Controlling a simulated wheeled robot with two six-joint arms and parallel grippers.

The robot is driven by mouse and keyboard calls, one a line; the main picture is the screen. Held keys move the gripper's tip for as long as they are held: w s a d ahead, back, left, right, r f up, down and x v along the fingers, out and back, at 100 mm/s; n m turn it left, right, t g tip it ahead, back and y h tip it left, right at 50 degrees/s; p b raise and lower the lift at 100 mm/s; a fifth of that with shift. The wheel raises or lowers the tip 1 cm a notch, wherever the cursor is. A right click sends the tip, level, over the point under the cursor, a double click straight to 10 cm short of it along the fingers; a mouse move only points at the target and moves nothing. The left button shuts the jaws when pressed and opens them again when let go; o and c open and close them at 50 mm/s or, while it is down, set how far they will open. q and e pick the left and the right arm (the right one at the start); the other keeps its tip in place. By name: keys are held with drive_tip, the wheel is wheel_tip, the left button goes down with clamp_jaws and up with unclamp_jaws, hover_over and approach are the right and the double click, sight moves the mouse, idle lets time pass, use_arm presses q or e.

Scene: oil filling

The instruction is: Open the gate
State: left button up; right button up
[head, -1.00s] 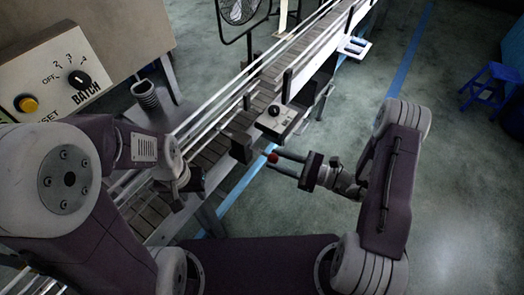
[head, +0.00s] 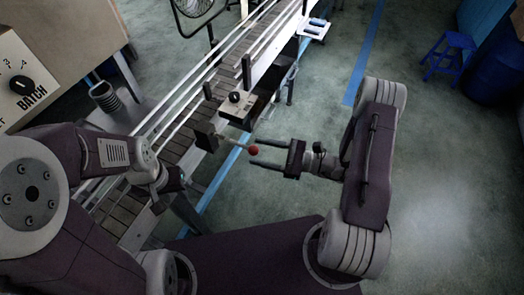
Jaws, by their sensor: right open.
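A lever with a red ball knob (head: 253,150) sticks out from a grey block (head: 207,136) on the near side of the conveyor. I take this as the gate's handle; the gate plate itself I cannot make out. My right gripper (head: 257,152) is open and points left, with its two fingertips on either side of the red knob. I cannot tell whether they touch it. My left gripper (head: 174,186) hangs over the conveyor's lower part, small and dark, and its jaws cannot be made out.
The slatted conveyor (head: 222,62) with white rails runs diagonally. A control box with a black knob (head: 236,97) sits on its side. A BATCH panel (head: 22,85) and a ribbed pipe (head: 104,97) are at left. A blue stool (head: 448,55) stands far right.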

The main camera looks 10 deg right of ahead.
drive_tip(key=shift+d, duration=0.1)
drive_tip(key=b+v, duration=0.1)
drive_tip(key=v, duration=0.8)
drive_tip(key=shift+b, duration=0.4)
